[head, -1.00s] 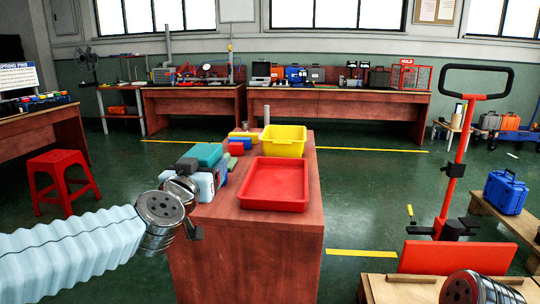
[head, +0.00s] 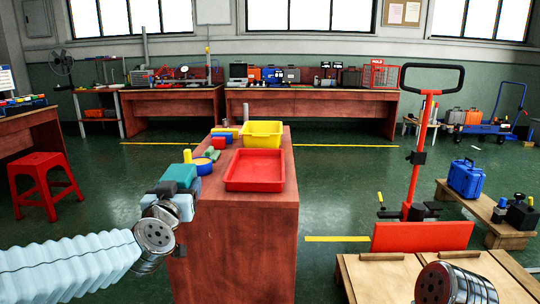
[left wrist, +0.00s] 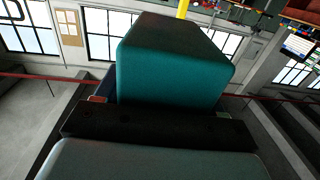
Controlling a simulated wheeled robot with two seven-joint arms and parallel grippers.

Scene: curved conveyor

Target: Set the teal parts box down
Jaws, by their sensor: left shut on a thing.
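The teal parts box (head: 180,175) is held in my left gripper (head: 170,200), at the left edge of the red-brown table in the head view. In the left wrist view the teal box (left wrist: 175,62) stands up beyond the dark gripper bar (left wrist: 150,130), and no surface shows directly under it. The left fingers are mostly hidden by the wrist and the box. I cannot tell how high the box is above the table. Of my right arm only a round metal link shows at the lower right; its gripper is out of view.
The table (head: 235,235) carries a red tray (head: 255,170), a yellow bin (head: 262,133) and several small coloured parts (head: 218,139) behind the box. A red stool (head: 42,180) stands left. A pallet jack (head: 420,170) and a blue case (head: 466,178) are at right.

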